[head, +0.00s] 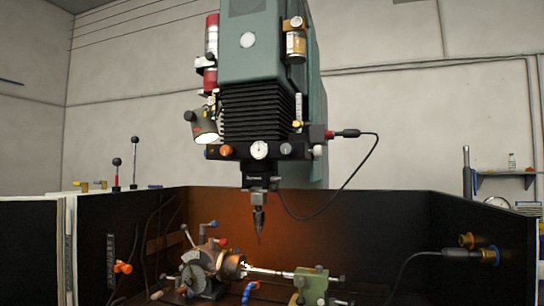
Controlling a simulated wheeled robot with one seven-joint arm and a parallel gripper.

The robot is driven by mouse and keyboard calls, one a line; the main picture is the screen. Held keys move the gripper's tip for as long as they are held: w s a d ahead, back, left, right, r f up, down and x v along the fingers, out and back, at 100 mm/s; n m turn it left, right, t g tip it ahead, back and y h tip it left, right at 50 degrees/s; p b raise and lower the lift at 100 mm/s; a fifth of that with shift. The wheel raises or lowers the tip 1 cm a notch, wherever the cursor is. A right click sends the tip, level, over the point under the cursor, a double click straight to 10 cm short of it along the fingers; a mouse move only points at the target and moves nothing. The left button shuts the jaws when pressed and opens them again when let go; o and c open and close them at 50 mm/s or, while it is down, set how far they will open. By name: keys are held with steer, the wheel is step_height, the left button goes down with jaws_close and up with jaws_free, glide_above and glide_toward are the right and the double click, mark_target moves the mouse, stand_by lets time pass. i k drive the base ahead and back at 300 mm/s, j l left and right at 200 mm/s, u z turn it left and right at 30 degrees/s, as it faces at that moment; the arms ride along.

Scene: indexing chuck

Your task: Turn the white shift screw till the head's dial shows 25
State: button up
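The green machine head (270,75) hangs in the upper middle of the head view, with black ribbed bellows below it. A round white dial (259,150) sits on the black band at the head's lower front. Its marks are too small to read. A small white part (318,151) sticks out at the band's right end and may be the white shift screw. My gripper is not in view.
An orange knob (226,150) is left of the dial. A pointed tool (259,220) hangs below the head. The indexing chuck (205,268) and a green tailstock (312,285) stand inside dark enclosure walls (450,215). A black cable loops right of the head.

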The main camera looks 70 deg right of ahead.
mark_target(317, 151)
steer(key=z, duration=2.2)
steer(key=l+u, duration=0.1)
steer(key=u, duration=0.45)
steer(key=l+u, duration=0.35)
steer(key=l, duration=0.35)
steer(key=k+l+u, duration=0.1)
steer(key=l+u, duration=0.25)
steer(key=l, duration=0.3)
